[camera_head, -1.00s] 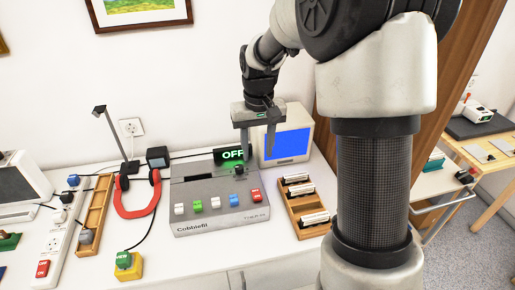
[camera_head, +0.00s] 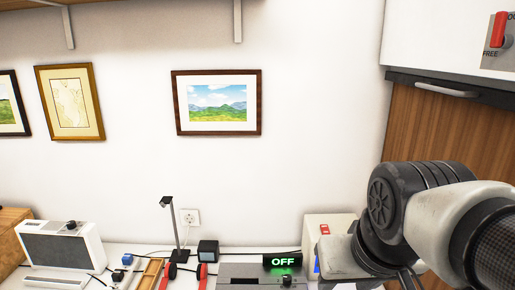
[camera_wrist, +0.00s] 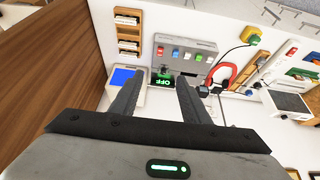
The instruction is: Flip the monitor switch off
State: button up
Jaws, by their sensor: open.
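The monitor (camera_head: 340,226) is a beige box at the lower right of the head view, with a small red switch (camera_head: 325,229) on its upper part. My arm hides much of it. Its blue screen (camera_wrist: 123,77) shows in the wrist view beside the left finger. My gripper (camera_wrist: 158,79) is open and empty, its fingers pointing toward the desk. I cannot tell its exact distance from the monitor, and the switch's position is too small to read. In the head view the fingers are not clearly visible.
A black display (camera_head: 283,262) with green OFF stands beside the monitor, by a grey box (camera_wrist: 186,50) with coloured switches. A desk lamp (camera_head: 176,225), red headphones (camera_wrist: 222,74) and a wooden rack (camera_wrist: 128,32) are nearby.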

aim_at(324, 227)
jog(key=k+l, duration=0.65)
jog(key=l, duration=0.2)
jog(key=i+j, duration=0.15)
jog(key=i, duration=0.15)
jog(key=i+j, duration=0.15)
jog(key=i, duration=0.15)
